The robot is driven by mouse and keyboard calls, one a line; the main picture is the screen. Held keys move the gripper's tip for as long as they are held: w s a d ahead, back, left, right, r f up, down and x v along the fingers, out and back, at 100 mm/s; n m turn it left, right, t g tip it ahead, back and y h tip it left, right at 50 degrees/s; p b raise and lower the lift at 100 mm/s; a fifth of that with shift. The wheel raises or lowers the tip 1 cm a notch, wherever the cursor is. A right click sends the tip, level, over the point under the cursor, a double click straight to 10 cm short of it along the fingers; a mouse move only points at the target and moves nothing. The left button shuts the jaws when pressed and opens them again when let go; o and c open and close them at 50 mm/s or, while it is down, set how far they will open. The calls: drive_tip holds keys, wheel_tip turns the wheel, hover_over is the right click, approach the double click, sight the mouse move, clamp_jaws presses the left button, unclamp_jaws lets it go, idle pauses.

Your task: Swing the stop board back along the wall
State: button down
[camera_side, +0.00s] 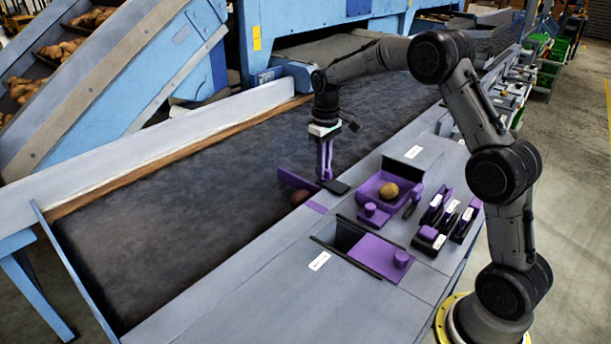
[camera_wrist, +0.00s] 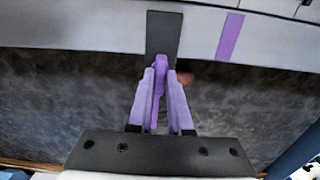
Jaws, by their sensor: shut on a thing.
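The stop board (camera_side: 296,180) is a purple board that stands out from the near wall over the dark belt (camera_side: 190,200). Its wall end is by a flat black plate (camera_side: 337,187). My gripper (camera_side: 325,176) reaches down over the belt edge and is shut on the board. In the wrist view the board (camera_wrist: 158,78) runs between the two lilac fingers (camera_wrist: 160,108), pointing at the black plate (camera_wrist: 164,35) on the wall. The fingers hide part of it. A reddish potato (camera_side: 299,198) lies on the belt close beside the board; it also shows in the wrist view (camera_wrist: 186,77).
A purple strip (camera_side: 316,207) marks the wall top. On the near ledge are a purple tray (camera_side: 369,193) with a yellowish potato (camera_side: 389,190), a bin with a purple lid (camera_side: 375,254) and several purple-and-black blocks (camera_side: 437,215). The belt left of the board is clear.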

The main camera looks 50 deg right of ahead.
drive_tip(key=m, duration=0.5)
drive_tip(key=shift+m, duration=0.3)
drive_tip(key=m, duration=0.4)
drive_tip(key=c, duration=1.1)
unclamp_jaws()
drive_tip(key=shift+r, duration=0.15)
drive_tip(key=shift+r, duration=2.35)
wheel_tip(320, 180, up, 2)
drive_tip(key=shift+f, duration=3.5)
